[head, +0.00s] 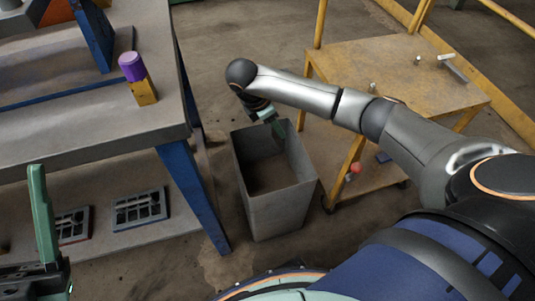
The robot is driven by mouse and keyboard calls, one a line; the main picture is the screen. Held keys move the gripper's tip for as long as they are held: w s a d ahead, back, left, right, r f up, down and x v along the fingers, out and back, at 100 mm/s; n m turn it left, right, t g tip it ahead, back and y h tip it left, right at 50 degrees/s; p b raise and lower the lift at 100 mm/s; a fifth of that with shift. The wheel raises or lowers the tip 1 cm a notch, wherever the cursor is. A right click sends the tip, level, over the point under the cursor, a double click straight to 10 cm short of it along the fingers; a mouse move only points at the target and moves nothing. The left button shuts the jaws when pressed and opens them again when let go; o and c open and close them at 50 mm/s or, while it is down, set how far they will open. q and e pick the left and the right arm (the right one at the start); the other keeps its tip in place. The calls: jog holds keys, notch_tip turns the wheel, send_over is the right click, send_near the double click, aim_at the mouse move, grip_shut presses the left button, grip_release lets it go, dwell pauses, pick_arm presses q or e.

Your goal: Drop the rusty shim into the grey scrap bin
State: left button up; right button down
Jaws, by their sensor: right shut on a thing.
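The grey scrap bin (303,197) stands open-topped on the floor between the workbench and the yellow cart, and the part of its inside that I see looks empty. My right gripper (274,124) points down at the bin's far rim, over the opening. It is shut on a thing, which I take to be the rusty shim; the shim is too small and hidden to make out. My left gripper (42,215) is at the lower left edge, with one green finger showing clearly and the rest cut off.
A workbench (165,123) on the left carries a yellow block with a purple top (137,77). Dark grid-like trays (139,209) lie on its lower shelf. A yellow cart (420,75) with small metal parts stands behind my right arm. A blue bench leg (193,195) is close left of the bin.

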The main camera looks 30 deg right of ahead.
jog(key=shift+f+b, duration=2.4)
jog(key=shift+f, duration=0.5)
pick_arm(q)
jog(key=shift+n, duration=0.5)
jog(key=f, duration=0.5)
jog(key=shift+w+d, duration=0.1)
jog(key=shift+d, duration=0.1)
pick_arm(e)
jog(key=shift+c, duration=1.7)
grip_release()
jog(key=shift+r, duration=0.1)
jog(key=p, duration=0.6)
send_near(276, 139)
notch_tip(276, 139, up, 3)
pick_arm(q)
jog(key=shift+y, duration=0.4)
jog(key=r, duration=0.4)
jog(key=shift+w+a+r, duration=0.15)
jog(key=shift+a+r, duration=0.1)
jog(key=shift+r, duration=0.15)
pick_arm(e)
jog(key=shift+w+a, duration=0.1)
jog(key=shift+a, duration=0.4)
